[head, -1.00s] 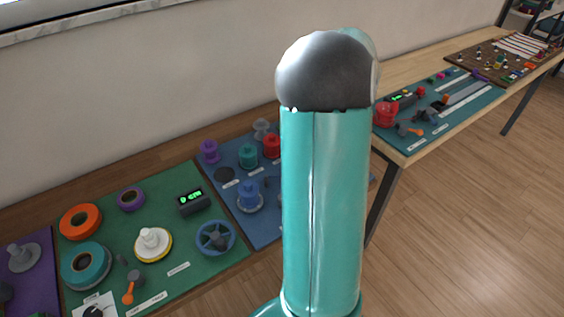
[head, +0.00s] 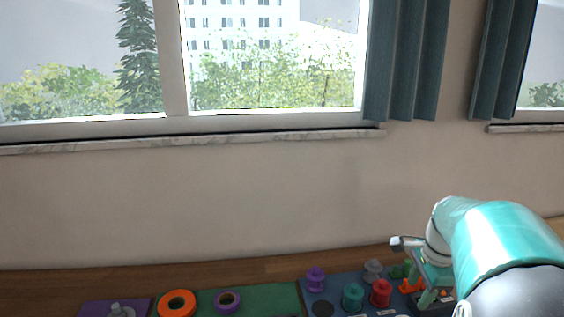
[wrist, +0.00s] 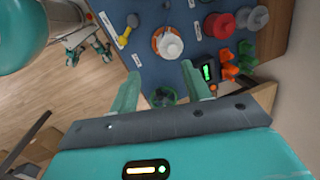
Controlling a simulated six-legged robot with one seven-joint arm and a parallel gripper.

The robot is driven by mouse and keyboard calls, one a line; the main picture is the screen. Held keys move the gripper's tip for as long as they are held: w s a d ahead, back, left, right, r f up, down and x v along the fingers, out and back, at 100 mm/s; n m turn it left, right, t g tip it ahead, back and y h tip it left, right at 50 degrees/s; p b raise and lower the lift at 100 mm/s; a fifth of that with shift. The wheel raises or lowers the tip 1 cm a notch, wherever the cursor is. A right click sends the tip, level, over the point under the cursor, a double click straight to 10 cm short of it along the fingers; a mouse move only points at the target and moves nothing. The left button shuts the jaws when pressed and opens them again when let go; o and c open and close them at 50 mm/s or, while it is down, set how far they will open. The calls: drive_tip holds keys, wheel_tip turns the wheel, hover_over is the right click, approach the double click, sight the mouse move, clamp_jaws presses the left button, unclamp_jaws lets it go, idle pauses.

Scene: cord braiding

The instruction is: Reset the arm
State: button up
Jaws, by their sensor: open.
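My gripper (wrist: 163,84) is open in the wrist view, its two pale green fingers spread apart with nothing held between them. It points over the blue mat (wrist: 150,68). A round dark piece with a green rim (wrist: 162,97) shows low between the fingers, partly hidden by the gripper body. In the head view my teal arm bends in from the right edge, and the gripper end (head: 428,288) hangs over the right part of the blue mat. Whether it touches anything there cannot be told.
The blue mat holds purple (head: 315,279), teal (head: 352,296), red (head: 381,293) and grey (head: 373,270) spools. Orange clips (wrist: 230,70) and a small display (wrist: 207,71) lie near my fingers. An orange ring (head: 177,303) is at left. The wall and window stand behind the table.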

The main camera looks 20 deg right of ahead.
drive_tip(key=a+r+n+t, duration=0.2)
drive_tip(key=a+r+n, duration=0.2)
drive_tip(key=a+n, duration=0.95)
drive_tip(key=s+a+n+t, duration=0.1)
drive_tip(key=s+a+n, duration=0.2)
drive_tip(key=a, duration=0.5)
drive_tip(key=s+a+n, duration=0.4)
drive_tip(key=a+n, duration=0.1)
drive_tip(key=a, duration=0.3)
drive_tip(key=shift+s+a+t, duration=0.2)
drive_tip(key=shift+s+t, duration=0.05)
drive_tip(key=shift+t, duration=0.15)
drive_tip(key=shift+f, duration=0.1)
